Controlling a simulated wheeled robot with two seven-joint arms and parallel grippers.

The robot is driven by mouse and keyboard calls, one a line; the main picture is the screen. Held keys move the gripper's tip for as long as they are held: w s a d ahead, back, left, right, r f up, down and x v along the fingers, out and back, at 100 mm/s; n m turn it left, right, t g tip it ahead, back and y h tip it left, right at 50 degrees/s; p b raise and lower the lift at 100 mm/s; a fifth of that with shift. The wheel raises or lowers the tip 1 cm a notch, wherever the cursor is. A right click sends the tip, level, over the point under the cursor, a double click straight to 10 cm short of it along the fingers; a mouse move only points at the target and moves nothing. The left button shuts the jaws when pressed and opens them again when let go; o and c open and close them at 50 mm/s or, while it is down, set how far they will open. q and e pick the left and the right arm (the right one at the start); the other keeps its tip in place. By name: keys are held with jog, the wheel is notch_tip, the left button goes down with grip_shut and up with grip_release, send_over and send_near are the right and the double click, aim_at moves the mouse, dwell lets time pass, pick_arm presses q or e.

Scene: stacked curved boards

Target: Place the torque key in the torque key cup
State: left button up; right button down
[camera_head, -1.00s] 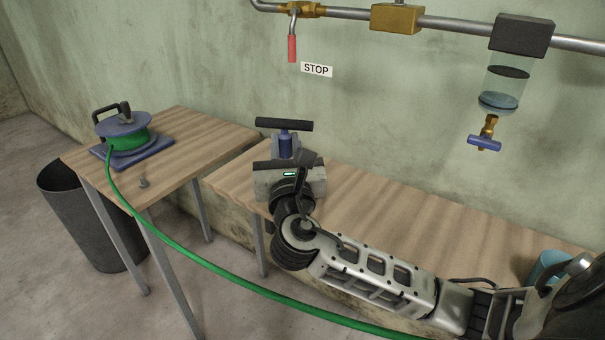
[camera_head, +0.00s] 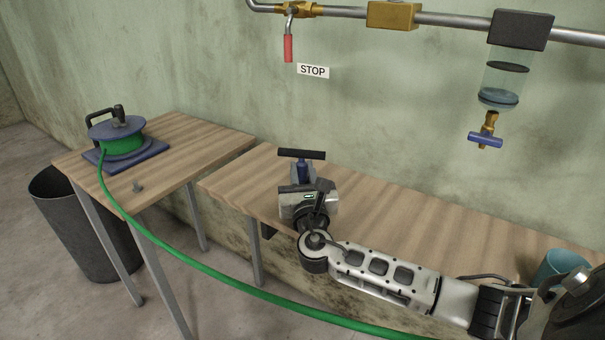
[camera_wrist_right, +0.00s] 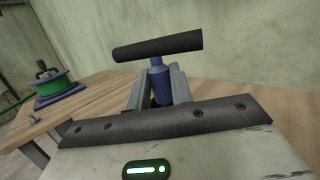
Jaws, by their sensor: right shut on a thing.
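The torque key has a black T-bar handle (camera_head: 301,154) and a blue shaft; it also shows in the right wrist view (camera_wrist_right: 158,46). My right gripper (camera_head: 303,174) is shut on its blue shaft, with a finger on each side, and the handle stands above the fingers. The key looks upright, over the long wooden table (camera_head: 390,200). The lower end of the key is hidden by the gripper body. A teal cup (camera_head: 558,266) stands at the right end of the table, partly hidden behind my arm; I cannot tell if it is the torque key cup. My left gripper is not in view.
A green hose reel (camera_head: 122,143) sits on the left table (camera_head: 190,150), and its hose runs across the front. A small grey piece (camera_head: 137,186) lies on that table. A dark bin (camera_head: 75,230) stands below. A pipe with valves runs along the wall.

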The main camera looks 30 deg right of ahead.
jog(key=c, duration=1.2)
grip_release()
jog(key=shift+c, duration=0.2)
jog(key=shift+r, duration=0.1)
jog(key=shift+s+a, duration=0.15)
jog(key=shift+s, duration=0.1)
jog(key=v, duration=1.1)
jog(key=shift+s, duration=0.25)
jog(key=shift+a, duration=0.1)
